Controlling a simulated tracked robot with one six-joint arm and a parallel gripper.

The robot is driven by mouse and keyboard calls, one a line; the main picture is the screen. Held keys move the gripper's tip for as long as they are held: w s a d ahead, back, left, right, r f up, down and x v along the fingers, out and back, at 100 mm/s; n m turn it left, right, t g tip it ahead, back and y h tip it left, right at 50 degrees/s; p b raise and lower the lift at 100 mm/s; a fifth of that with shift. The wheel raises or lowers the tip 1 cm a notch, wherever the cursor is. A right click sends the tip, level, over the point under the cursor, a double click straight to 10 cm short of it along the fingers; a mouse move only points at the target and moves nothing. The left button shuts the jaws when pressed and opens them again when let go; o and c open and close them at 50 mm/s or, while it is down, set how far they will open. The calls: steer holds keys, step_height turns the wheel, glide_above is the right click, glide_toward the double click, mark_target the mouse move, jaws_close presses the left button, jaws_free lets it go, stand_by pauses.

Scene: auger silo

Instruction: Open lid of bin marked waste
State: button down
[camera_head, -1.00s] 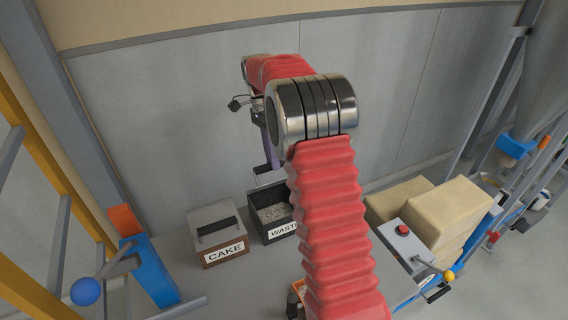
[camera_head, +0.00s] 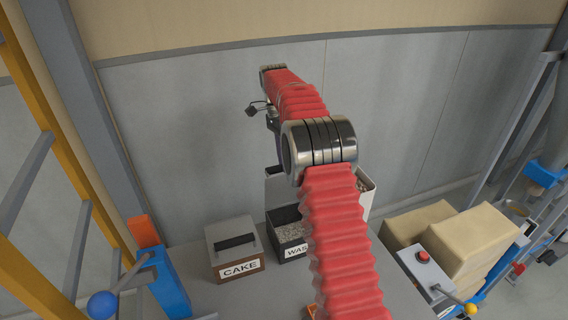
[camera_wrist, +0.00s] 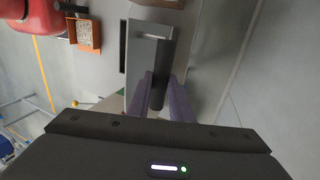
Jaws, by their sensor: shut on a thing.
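The waste bin (camera_head: 289,250) is a dark open box with a white label, partly hidden by my arm. Pale grainy contents show inside it. A grey panel (camera_head: 278,187), seemingly its lid, stands raised behind the opening, partly covered by my arm. In the wrist view, my gripper (camera_wrist: 158,78) has its purple fingers shut on a dark bar handle (camera_wrist: 158,92) on a grey panel, seemingly the same lid (camera_wrist: 145,52).
The cake bin (camera_head: 235,255) stands closed just left of the waste bin. Tan sacks (camera_head: 465,240) and a control box with a red button (camera_head: 423,255) are at right. A grey wall (camera_head: 190,130) rises close behind. An orange box (camera_wrist: 84,34) shows in the wrist view.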

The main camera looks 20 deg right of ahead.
steer(key=shift+w+f, duration=0.15)
steer(key=shift+f, duration=0.5)
steer(key=shift+w+f+g, duration=0.1)
steer(key=shift+w+g, duration=0.15)
steer(key=shift+g, duration=0.05)
steer(key=shift+w+f+g, duration=0.2)
steer(key=shift+w+g, duration=0.3)
steer(key=shift+w, duration=0.05)
steer(key=c, duration=1.8)
jaws_free()
steer(key=shift+w, duration=0.1)
steer(key=shift+c, duration=0.2)
steer(key=shift+o, duration=1.3)
steer(key=shift+r, duration=0.15)
steer(key=shift+r, duration=0.2)
